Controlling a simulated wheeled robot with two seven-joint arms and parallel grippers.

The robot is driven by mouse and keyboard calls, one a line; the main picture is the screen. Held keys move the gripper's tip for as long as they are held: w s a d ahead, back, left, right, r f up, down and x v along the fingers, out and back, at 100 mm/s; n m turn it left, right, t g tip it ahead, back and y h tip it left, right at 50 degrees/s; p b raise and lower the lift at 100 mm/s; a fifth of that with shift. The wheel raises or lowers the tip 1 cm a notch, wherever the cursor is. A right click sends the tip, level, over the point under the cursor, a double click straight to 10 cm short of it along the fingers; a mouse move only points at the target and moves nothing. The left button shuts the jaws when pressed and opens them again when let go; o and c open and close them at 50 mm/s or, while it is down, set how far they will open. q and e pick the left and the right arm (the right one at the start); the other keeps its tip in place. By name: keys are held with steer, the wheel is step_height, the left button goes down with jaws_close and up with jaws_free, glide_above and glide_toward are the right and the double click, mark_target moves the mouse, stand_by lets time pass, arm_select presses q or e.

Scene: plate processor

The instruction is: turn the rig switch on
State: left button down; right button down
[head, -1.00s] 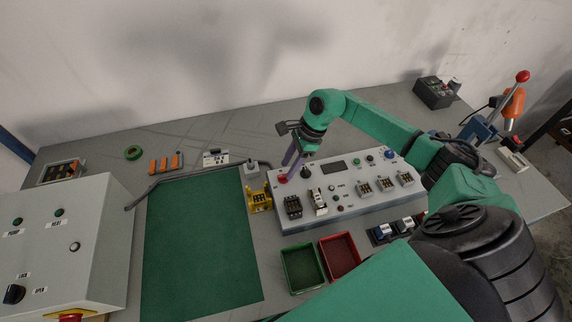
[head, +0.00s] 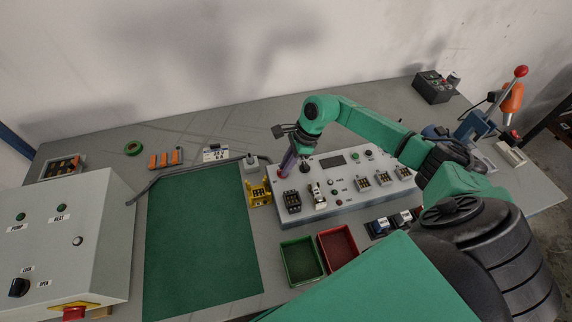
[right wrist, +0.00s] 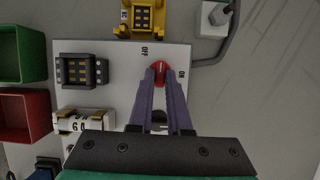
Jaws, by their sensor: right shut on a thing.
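The rig switch is a red knob (right wrist: 160,70) on the left end of the light grey control panel (head: 330,211). The right wrist view shows OFF and ON labels beside it. My right gripper (right wrist: 160,77) is shut on the knob, with one purple finger on each side of it. In the head view the right gripper (head: 284,170) reaches down to the panel's back left corner and mostly hides the knob. The knob's exact angle is hard to tell. My left gripper is not in view.
A dark connector block (head: 292,202) and a yellow fixture (head: 258,193) stand close to the knob. Green (head: 285,272) and red (head: 353,258) trays lie in front of the panel. A green mat (head: 200,240) and a grey cabinet (head: 100,235) are at left.

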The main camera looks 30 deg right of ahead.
steer(key=m+t, duration=0.1)
steer(key=m, duration=0.1)
steer(key=m+b, duration=0.1)
steer(key=m, duration=0.2)
steer(key=shift+s+a+t+h, duration=0.1)
steer(key=shift+s+t+h, duration=0.05)
steer(key=shift+t+h, duration=0.25)
steer(key=m+t+h+b, duration=0.1)
steer(key=m, duration=0.2)
steer(key=shift+s+a+m, duration=0.1)
steer(key=shift+a+m, duration=0.05)
steer(key=shift+m, duration=0.15)
steer(key=shift+m+h+b, duration=0.4)
steer(key=shift+m+b, duration=0.15)
steer(key=shift+m, duration=0.35)
steer(key=m+b, duration=0.1)
steer(key=m+h+b, duration=0.1)
steer(key=m+b, duration=0.1)
steer(key=shift+a+f+m+t, duration=0.1)
steer(key=shift+a+m+t, duration=0.15)
steer(key=shift+m+t, duration=0.05)
steer(key=shift+a+r+m+h+b, duration=0.1)
steer(key=shift+r+m+h+b, duration=0.1)
steer(key=shift+m+h+b, duration=1.1)
steer(key=shift+m+y, duration=0.4)
steer(key=shift+m, duration=0.2)
steer(key=c, duration=0.9)
jaws_free()
steer(key=shift+s, duration=0.1)
